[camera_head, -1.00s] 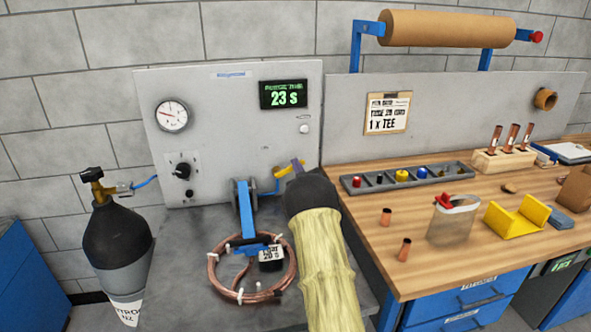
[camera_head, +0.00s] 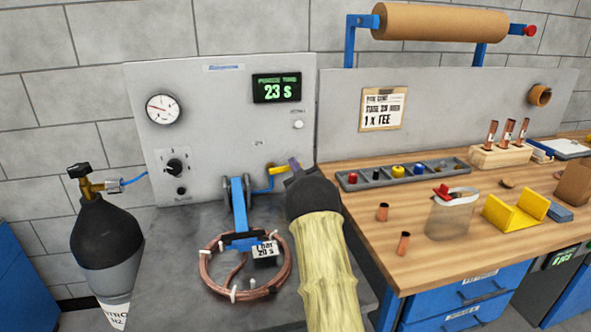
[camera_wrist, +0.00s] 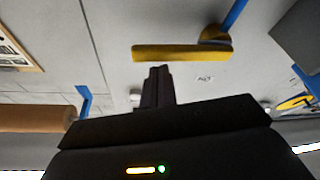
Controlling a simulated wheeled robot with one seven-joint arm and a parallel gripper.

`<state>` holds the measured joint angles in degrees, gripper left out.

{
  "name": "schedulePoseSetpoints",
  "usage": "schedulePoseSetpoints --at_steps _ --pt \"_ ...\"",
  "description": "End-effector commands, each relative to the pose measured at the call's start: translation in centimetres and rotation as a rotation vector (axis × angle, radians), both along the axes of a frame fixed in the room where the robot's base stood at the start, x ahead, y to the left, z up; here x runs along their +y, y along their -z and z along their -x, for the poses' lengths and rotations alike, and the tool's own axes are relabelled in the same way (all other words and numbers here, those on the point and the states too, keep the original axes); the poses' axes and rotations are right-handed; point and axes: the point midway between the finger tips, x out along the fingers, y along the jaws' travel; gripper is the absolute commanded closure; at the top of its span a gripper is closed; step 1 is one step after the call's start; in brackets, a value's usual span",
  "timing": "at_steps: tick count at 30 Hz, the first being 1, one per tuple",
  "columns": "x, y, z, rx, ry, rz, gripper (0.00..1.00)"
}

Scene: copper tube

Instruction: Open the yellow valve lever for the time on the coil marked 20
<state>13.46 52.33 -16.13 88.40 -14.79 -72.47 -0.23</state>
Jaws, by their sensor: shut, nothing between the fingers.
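The yellow valve lever (camera_head: 280,169) is on the grey panel, at the top of a short blue pipe. It lies about level, pointing right. In the wrist view the lever (camera_wrist: 182,52) runs across the picture above my fingertips. My gripper (camera_head: 294,165) is shut and empty, its tips close to the lever's free end; the wrist view shows the gripper (camera_wrist: 158,70) just short of the lever, with a thin gap. The copper coil (camera_head: 212,281) lies on the grey bench, with a tag (camera_head: 265,250) reading 20 s. The green timer display (camera_head: 277,88) reads 23 s.
A round gauge (camera_head: 163,109) and a black knob (camera_head: 174,166) are on the panel. A blue clamp (camera_head: 237,205) stands over the coil, left of my arm. A gas bottle (camera_head: 105,235) is at left. The wooden bench (camera_head: 370,220) at right holds small parts.

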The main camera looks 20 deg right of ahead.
Motion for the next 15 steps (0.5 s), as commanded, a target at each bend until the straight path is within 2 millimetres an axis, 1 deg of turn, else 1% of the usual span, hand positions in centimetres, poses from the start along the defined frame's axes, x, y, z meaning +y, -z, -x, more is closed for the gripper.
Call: schedulePoseSetpoints --at_steps 6,7,8,9,15 --pt "0.5 -3.7 -0.1 -0.004 -0.002 0.000 1.00" --pt "0.5 -4.0 0.0 -0.002 -0.001 -0.001 1.00" --pt "0.5 -3.1 0.6 0.003 0.000 -0.002 1.00" --pt "0.6 -2.8 1.2 0.004 0.001 -0.002 1.00" --pt "1.0 -1.9 4.0 0.001 0.001 -0.002 1.00"
